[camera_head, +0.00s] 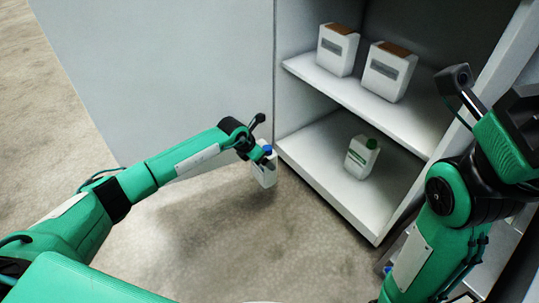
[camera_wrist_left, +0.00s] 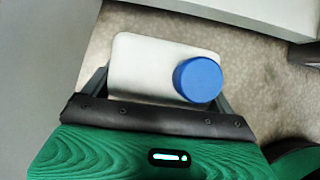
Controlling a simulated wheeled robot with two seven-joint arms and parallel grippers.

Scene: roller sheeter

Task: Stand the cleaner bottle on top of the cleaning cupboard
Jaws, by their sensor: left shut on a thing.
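A white bottle with a blue cap (camera_head: 264,176) hangs in my left gripper (camera_head: 262,158), in front of the open cupboard and above the floor. In the left wrist view the same bottle (camera_wrist_left: 140,66) sits between the two fingers (camera_wrist_left: 162,88), with its blue cap towards the right. My left gripper is shut on it. The cupboard (camera_head: 285,100) stands open, with its grey door (camera_head: 160,75) swung out to the left. Its top is not visible. My right arm is at the right edge; its fingertips are hidden or out of frame.
On the upper shelf (camera_head: 400,118) stand two white containers with brown tops (camera_head: 337,50) (camera_head: 388,72). A white bottle with a green cap (camera_head: 362,157) stands on the lower shelf (camera_head: 325,165). Bare floor (camera_head: 200,255) lies in front. A grey object (camera_head: 405,243) is partly hidden behind my right arm.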

